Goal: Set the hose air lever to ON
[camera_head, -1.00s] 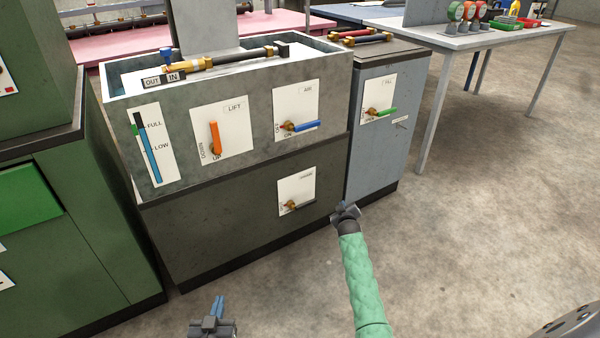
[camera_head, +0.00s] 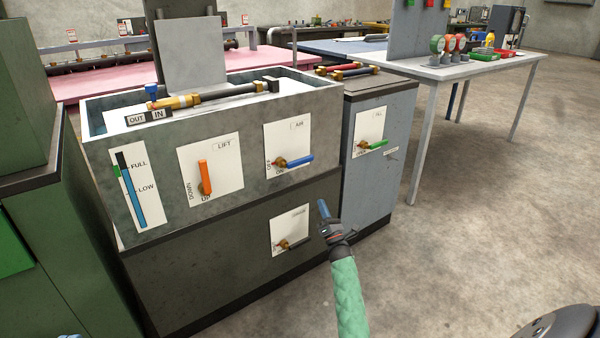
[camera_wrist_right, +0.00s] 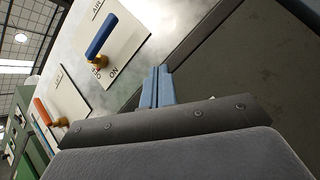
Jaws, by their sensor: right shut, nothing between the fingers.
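A blue lever (camera_head: 299,161) on a brass pivot sits on a white panel labelled AIR (camera_head: 290,143) on the grey cabinet's front. It points right, with OFF marked at the left and ON below the pivot. The lever also shows in the right wrist view (camera_wrist_right: 101,35). A lower white panel (camera_head: 289,230) has a brass pivot and a small dark lever; its label is too blurred to read. My right gripper (camera_head: 323,208) is shut and empty, apart from both levers, right of the lower panel. Its blue fingers (camera_wrist_right: 159,86) show in the wrist view. Only a blue tip, probably of my left gripper (camera_head: 68,336), shows.
An orange LIFT lever (camera_head: 205,177) is on the same cabinet, left of AIR. A green lever (camera_head: 374,144) is on the blue-grey cabinet (camera_head: 370,190) at right. A hose with brass ends (camera_head: 205,96) lies across the tank top. Open floor (camera_head: 480,230) lies right.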

